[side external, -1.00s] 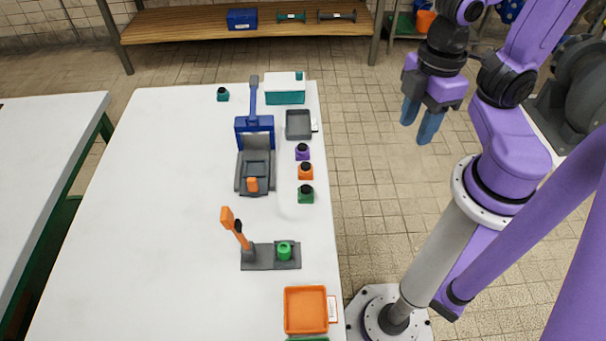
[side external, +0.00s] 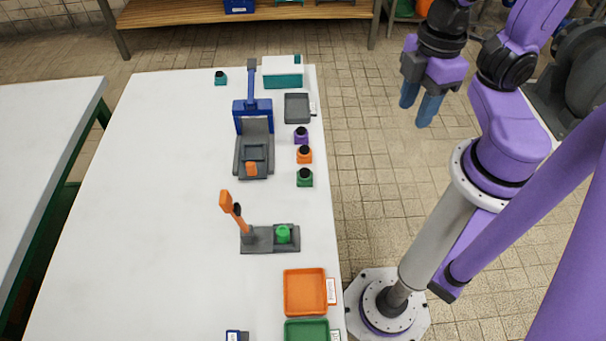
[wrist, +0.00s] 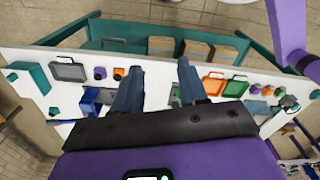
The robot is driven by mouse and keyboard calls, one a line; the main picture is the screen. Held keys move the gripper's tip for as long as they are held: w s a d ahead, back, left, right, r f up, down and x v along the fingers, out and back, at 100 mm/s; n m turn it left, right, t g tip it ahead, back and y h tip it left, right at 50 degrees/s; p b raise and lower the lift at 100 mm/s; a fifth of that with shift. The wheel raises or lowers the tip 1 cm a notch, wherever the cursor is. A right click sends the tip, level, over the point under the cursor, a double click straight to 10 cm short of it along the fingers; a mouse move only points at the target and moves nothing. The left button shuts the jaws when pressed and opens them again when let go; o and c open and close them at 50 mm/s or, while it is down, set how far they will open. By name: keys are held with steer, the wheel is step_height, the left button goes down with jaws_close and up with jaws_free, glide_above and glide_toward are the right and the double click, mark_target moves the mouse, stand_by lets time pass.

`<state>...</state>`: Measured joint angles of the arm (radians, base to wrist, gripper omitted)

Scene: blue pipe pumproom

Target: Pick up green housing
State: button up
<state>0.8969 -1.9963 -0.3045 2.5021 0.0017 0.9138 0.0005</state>
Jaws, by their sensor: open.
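The green housing (side external: 305,178), a small green block with a black round top, stands upright on the white table near its right edge in the side view. It is nearest the camera in a row with an orange and a purple one. In the wrist view I cannot make it out; my left finger probably covers it. My gripper (side external: 418,106) is open and empty, raised to the right of the table over the floor, well apart from the housing. Both fingers also show spread in the wrist view (wrist: 160,66).
An orange housing (side external: 304,155) and purple housing (side external: 301,135) stand close behind. A grey fixture (side external: 258,239) with an orange lever holds a green round part (side external: 283,234). A blue-grey press (side external: 254,150) stands left. Orange (side external: 305,291) and green trays (side external: 306,330) lie in front.

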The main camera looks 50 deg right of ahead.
steer(key=o, duration=0.5)
steer(key=t+y, duration=0.3)
steer(key=y, duration=0.2)
glide_toward(306, 171)
steer(key=a, duration=0.2)
step_height(306, 171, down, 5)
steer(key=t+y, duration=0.1)
steer(key=y, duration=0.1)
steer(key=shift+d+r+t+y, duration=0.1)
steer(key=shift+r+t+y, duration=0.05)
steer(key=shift+t+y, duration=0.25)
steer(key=shift+d+f+m+t+y, duration=0.3)
steer(key=shift+d+f+t+y, duration=0.1)
steer(key=shift+d+y, duration=0.15)
steer(key=shift+s+d+m+t+y, duration=0.15)
steer(key=shift+d+m+t+y, duration=0.25)
steer(key=shift+t+y, duration=0.1)
steer(key=shift+x, duration=2.5)
